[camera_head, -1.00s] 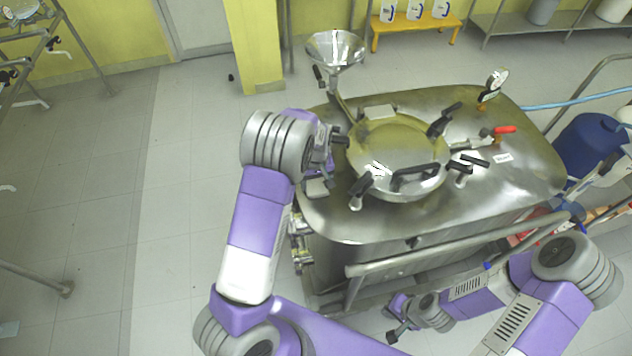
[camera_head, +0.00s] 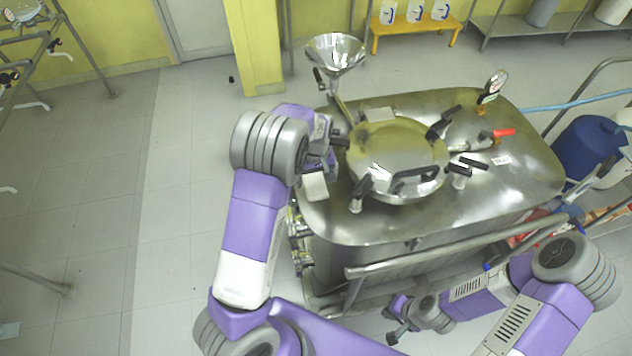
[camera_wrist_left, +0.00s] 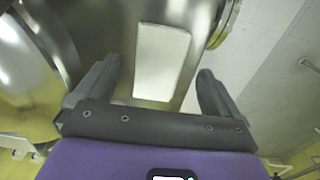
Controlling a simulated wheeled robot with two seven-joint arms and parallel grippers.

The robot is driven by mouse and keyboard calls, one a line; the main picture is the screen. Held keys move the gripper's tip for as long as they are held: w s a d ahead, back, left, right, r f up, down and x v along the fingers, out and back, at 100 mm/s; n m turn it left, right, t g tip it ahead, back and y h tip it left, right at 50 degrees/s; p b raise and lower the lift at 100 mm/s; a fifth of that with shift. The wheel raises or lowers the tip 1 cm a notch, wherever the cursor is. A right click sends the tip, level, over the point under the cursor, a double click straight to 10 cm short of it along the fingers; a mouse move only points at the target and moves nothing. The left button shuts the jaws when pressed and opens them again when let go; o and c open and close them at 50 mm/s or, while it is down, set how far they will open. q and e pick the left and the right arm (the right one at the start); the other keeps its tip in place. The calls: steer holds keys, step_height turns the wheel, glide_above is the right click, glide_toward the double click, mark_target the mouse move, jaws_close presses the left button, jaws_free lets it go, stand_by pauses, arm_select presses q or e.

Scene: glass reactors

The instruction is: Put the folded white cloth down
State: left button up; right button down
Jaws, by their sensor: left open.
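The folded white cloth (camera_head: 316,186) lies on the left rim of the steel reactor's top (camera_head: 325,215). In the left wrist view the cloth (camera_wrist_left: 161,62) is a pale rectangle lying flat on the metal, between and beyond the fingertips. My left gripper (camera_head: 327,150) is beside the cloth, over the reactor's left edge; its fingers (camera_wrist_left: 158,72) are open and apart from the cloth. My right gripper (camera_head: 396,335) is low in front of the reactor, away from the cloth; its jaws are too small to judge.
The round hatch lid (camera_head: 398,150) with black-handled clamps sits right of my left gripper. A steel funnel (camera_head: 335,52) rises behind it. A pressure gauge (camera_head: 494,84) and red-handled valve (camera_head: 503,132) stand further right. A rail (camera_head: 450,243) runs along the front.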

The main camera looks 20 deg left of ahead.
mark_target(316, 186)
arm_select(q)
step_height(316, 186, up, 8)
steer(key=p, duration=0.1)
arm_select(e)
steer(key=shift+r, duration=0.7)
arm_select(q)
steer(key=shift+r, duration=0.1)
arm_select(e)
steer(key=shift+r, duration=0.1)
